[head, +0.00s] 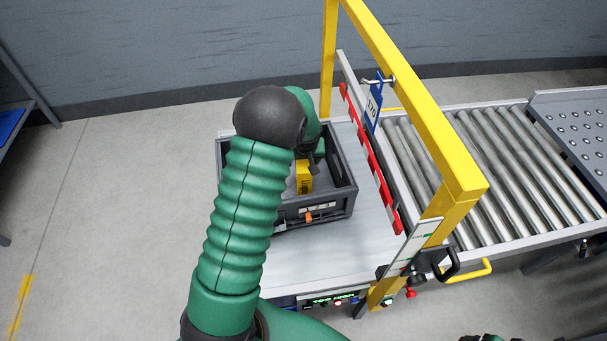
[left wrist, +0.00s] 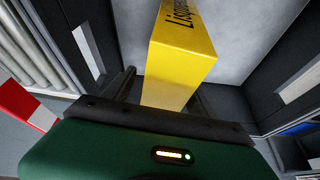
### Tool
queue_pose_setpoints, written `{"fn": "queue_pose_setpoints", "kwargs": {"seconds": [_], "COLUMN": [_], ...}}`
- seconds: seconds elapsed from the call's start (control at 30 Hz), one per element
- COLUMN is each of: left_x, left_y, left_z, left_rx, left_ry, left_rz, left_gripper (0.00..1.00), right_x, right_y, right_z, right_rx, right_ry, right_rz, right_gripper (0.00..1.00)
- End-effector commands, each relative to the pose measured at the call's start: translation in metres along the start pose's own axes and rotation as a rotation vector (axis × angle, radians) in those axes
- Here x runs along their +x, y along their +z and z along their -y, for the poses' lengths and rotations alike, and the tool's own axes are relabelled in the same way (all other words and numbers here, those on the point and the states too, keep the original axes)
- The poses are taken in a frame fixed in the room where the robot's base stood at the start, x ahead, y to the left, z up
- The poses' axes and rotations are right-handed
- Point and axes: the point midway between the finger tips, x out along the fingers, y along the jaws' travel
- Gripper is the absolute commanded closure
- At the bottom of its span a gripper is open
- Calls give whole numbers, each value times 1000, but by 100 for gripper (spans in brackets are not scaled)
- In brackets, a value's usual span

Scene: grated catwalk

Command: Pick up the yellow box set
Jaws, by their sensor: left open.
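The yellow box (head: 304,178) stands inside a dark grey crate (head: 285,210); my left arm partly hides both in the head view. In the left wrist view the yellow box (left wrist: 185,55) carries dark lettering on one face. My left gripper (head: 313,160) reaches down into the crate over the box. In the left wrist view my left gripper (left wrist: 163,88) is open, its dark fingers on either side of the near end of the box. I cannot tell whether either finger touches it. My right gripper is not clearly visible.
The crate rests on a pale metal table (head: 325,262) with a green-lit display (head: 335,299). A yellow frame (head: 425,110) and a red strip (head: 370,160) stand right of the crate. A roller conveyor (head: 490,150) lies beyond.

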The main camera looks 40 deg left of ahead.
Motion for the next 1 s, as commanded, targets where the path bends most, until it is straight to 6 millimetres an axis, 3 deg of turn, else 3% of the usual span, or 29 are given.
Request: {"fn": "queue_pose_setpoints", "kwargs": {"seconds": [0.13, 0.6, 1.0], "left_x": [0, 0, 0], "left_y": [0, 0, -1], "left_z": [1, 0, 0], "left_rx": [0, 0, 0], "left_ry": [0, 0, 1], "left_rz": [0, 0, -1], "left_gripper": [36, 98, 100], "right_x": [0, 0, 0], "right_y": [0, 0, 0], "right_z": [0, 0, 0], "right_rx": [0, 0, 0], "right_ry": [0, 0, 0], "right_rz": [0, 0, 0], "right_gripper": [16, 16, 16]}}
